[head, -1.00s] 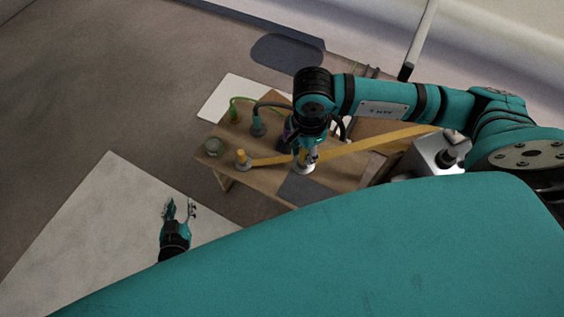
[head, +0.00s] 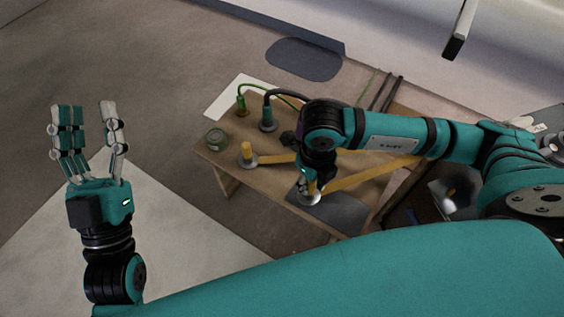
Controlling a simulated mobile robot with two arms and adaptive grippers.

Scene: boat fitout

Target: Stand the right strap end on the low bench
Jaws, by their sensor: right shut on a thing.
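My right gripper (head: 303,181) points down over the low bench (head: 218,155), shut on the right strap end, a yellow post on a pale round base (head: 310,200). The base is over the near left part of a dark grey pad (head: 340,212) on the bench; I cannot tell whether it touches. The left strap end (head: 248,154), a similar yellow post on a pale disc, stands upright at the bench's left side. The yellow strap (head: 375,174) runs between the ends, partly hidden by my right arm, and shows right of the gripper. My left gripper (head: 88,115) is open and empty, left of the bench.
Dark rods (head: 385,93) lie behind the bench. Floor left of the bench is clear.

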